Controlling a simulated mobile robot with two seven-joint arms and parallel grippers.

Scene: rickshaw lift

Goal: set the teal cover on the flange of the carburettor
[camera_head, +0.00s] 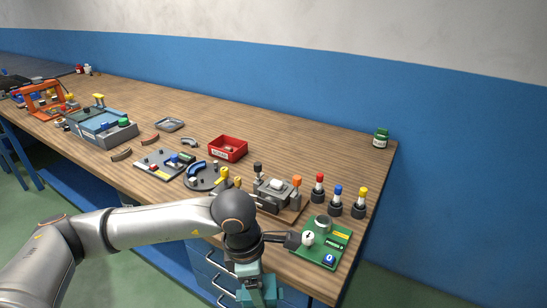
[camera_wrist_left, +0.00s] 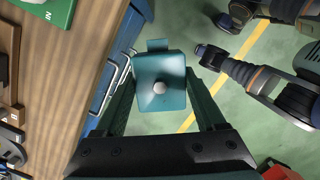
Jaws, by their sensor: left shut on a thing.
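My left gripper (camera_wrist_left: 160,105) is shut on the teal cover (camera_wrist_left: 160,72), a squarish plate with a pale round knob in its middle and a small tab on one side. In the left wrist view the cover hangs over the green floor, beside the table's front edge. In the head view the teal cover (camera_head: 258,290) shows at the bottom, in front of the drawers. A grey block-like device (camera_head: 272,197) with dark and orange knobs on the bench may be the carburettor; I cannot make out its flange. Dark links in the wrist view seem mine; no right jaws are clear.
A green board (camera_head: 335,251) with a grey cylinder lies at the bench's near right end. Red, blue and yellow-topped posts (camera_head: 337,203) stand behind it. A red bin (camera_head: 228,149) and a green jar (camera_head: 381,138) are farther back. Bare wood (camera_head: 290,145) lies between them.

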